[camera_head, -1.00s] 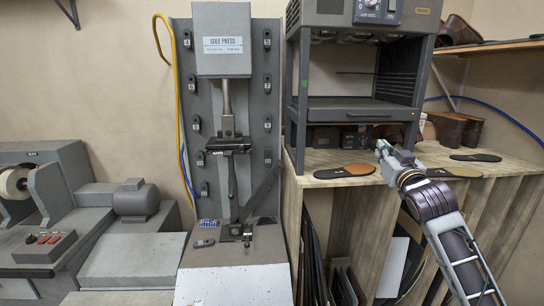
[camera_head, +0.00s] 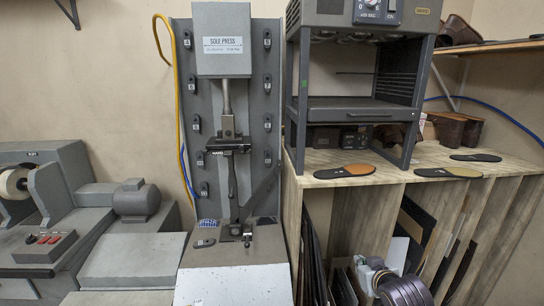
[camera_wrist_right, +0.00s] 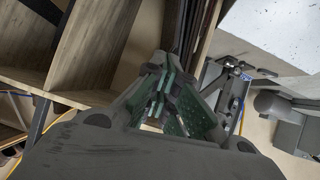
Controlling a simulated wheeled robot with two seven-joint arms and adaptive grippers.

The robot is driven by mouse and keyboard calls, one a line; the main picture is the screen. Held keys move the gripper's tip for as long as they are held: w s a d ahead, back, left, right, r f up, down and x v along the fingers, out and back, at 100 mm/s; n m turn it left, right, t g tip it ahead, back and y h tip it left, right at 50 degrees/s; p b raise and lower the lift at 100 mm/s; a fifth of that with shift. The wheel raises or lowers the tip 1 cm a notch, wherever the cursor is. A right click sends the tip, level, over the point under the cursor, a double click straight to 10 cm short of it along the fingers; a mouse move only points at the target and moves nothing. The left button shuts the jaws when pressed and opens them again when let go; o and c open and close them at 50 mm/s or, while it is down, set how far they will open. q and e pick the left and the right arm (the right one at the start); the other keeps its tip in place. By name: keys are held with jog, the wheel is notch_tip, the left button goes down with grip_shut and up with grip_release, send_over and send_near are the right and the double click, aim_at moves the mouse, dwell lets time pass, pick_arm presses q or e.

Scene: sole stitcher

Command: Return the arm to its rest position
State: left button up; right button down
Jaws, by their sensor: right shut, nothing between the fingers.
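My right gripper (camera_head: 366,264) is low at the bottom edge of the head view, in front of the shelf unit's open compartments. Part of my right arm beyond it is cut off by the frame. In the right wrist view the gripper (camera_wrist_right: 168,101) shows its green-padded fingers, shut and empty. My left arm and gripper are not in view.
The wooden shelf unit (camera_head: 310,208) has dark sheets in its compartments and several insoles, one brown (camera_head: 346,171), on top. A grey rack (camera_head: 365,107) stands on it. The sole press (camera_head: 222,42) is left of it, and a grey machine (camera_head: 50,190) farther left.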

jog(key=s+a+f+g, duration=0.1)
jog(key=s+f+g, duration=0.2)
jog(key=s+f, duration=0.35)
jog(key=s+a+f+n+g, duration=0.15)
jog(key=s+f, duration=0.25)
jog(key=s, duration=0.6)
jog(key=s+a+f+m+g, duration=0.1)
jog(key=s+f+g, duration=0.2)
jog(key=s+f, duration=0.4)
jog(key=s+f+g, duration=0.1)
jog(key=s+f, duration=0.1)
jog(key=f, duration=1.4)
jog(key=s+f+g, duration=0.1)
jog(key=s+f, duration=0.1)
jog(key=f, duration=1.5)
jog(key=s+d+f, duration=0.2)
jog(key=s+f, duration=0.7)
jog(key=s, duration=0.2)
jog(key=s+d+f, duration=0.1)
jog(key=s+f, duration=0.8)
jog(key=s, duration=0.2)
jog(key=shift+d+f+n+g, duration=0.25)
jog(key=shift+d+n+g, duration=0.15)
jog(key=shift+n+g, duration=0.05)
